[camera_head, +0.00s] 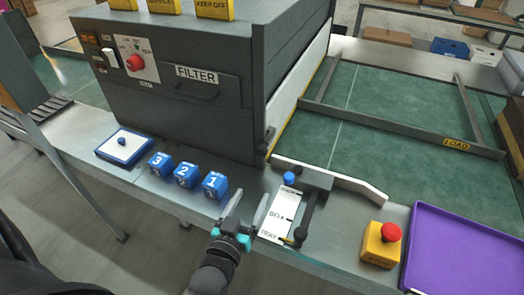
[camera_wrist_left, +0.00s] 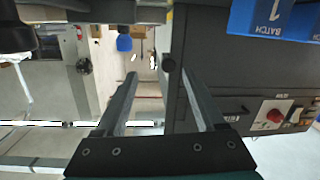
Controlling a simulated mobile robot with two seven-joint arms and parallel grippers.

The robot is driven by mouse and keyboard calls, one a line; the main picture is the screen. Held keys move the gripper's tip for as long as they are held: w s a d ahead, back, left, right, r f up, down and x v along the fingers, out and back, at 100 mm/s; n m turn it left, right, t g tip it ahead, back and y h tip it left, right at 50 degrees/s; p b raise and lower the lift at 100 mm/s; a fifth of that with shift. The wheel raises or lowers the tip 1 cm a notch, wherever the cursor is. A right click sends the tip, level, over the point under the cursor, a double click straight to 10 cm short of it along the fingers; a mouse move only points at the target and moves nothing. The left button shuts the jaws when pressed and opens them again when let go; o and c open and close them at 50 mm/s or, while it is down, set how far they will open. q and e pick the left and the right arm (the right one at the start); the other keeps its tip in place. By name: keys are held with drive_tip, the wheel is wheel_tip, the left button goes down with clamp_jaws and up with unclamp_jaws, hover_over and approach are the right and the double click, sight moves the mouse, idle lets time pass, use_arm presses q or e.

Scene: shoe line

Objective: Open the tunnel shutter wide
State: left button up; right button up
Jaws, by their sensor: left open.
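The tunnel (camera_head: 190,120) is a dark grey box with a FILTER drawer on its front. A white panel (camera_head: 303,82), which looks like its shutter, covers the right-hand end and reaches down close to the green belt. A white scale plate (camera_head: 277,218) marked BOX and TRAY lies on the bench, its top label too small to read. A blue knob (camera_head: 289,178) stands at its far end, beside a dark bracket and rod (camera_head: 308,215). My left gripper (camera_head: 248,207) is open and empty, just left of the plate, apart from the knob.
Blue numbered batch blocks (camera_head: 186,176) stand left of my gripper. A yellow box with a red button (camera_head: 381,243) and a purple tray (camera_head: 466,255) are at the right. A dark LOAD frame (camera_head: 400,122) lies over the green belt. A pale curved rail (camera_head: 335,180) borders the belt.

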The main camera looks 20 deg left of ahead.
sight(261, 154)
use_arm(q)
drive_tip(key=shift+n+t+y, duration=0.4)
drive_tip(key=shift+t+y, duration=0.2)
drive_tip(key=shift+t, duration=0.1)
drive_tip(key=w+a+b, duration=0.1)
drive_tip(key=w, duration=0.4)
drive_tip(key=w+a+r+b, duration=0.1)
drive_tip(key=w, duration=0.4)
drive_tip(key=w+a+b, duration=0.1)
drive_tip(key=w, duration=0.3)
drive_tip(key=shift+w+a+r, duration=0.3)
drive_tip(key=shift+w+a, duration=0.05)
drive_tip(key=shift+w, duration=0.05)
clamp_jaws()
idle(0.4)
